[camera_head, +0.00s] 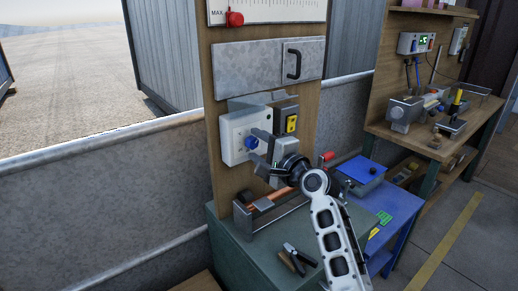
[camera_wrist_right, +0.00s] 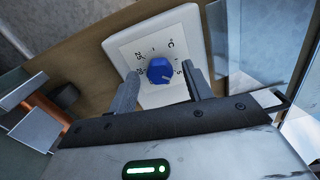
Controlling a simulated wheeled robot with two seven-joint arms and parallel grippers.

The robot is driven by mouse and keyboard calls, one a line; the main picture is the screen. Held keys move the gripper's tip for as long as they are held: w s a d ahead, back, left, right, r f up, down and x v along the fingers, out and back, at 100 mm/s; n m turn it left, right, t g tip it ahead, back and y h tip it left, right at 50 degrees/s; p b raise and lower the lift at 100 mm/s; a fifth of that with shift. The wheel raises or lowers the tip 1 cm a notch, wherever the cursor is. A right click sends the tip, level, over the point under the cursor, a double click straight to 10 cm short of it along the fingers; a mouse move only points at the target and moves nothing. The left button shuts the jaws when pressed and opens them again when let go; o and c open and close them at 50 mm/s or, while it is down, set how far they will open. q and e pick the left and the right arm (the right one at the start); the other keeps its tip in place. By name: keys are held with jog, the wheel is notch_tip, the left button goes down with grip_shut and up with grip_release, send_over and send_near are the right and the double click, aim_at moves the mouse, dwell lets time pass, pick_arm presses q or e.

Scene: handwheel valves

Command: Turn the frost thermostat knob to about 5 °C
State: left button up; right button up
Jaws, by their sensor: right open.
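The frost thermostat is a white square plate (camera_wrist_right: 190,32) with a blue round knob (camera_wrist_right: 160,71) and a printed scale with 5, 20, 25 and °C marks. In the head view the plate (camera_head: 229,149) is on the wooden board, with the blue knob (camera_head: 251,142) facing my right gripper (camera_head: 258,147). In the wrist view the right gripper (camera_wrist_right: 160,83) is open, one finger on each side of the knob, with gaps visible. A pale mark on the knob points to the lower right; its exact reading is too small to tell. My left gripper is not in view.
A grey metal panel with a black handle (camera_head: 293,64) and a red slider (camera_head: 235,18) are above. A yellow switch (camera_head: 291,123) is just right of the thermostat. Pliers (camera_head: 299,257) lie on the green bench below. A blue box (camera_head: 361,169) stands to the right.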

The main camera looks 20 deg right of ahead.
jog(key=shift+s, duration=0.1)
jog(key=shift+s+d+p, duration=0.15)
jog(key=shift+s+p, duration=0.1)
jog(key=shift+p, duration=0.05)
jog(key=p+v, duration=0.1)
jog(key=v, duration=0.4)
jog(key=shift+s+p, duration=0.1)
jog(key=shift+p, duration=0.2)
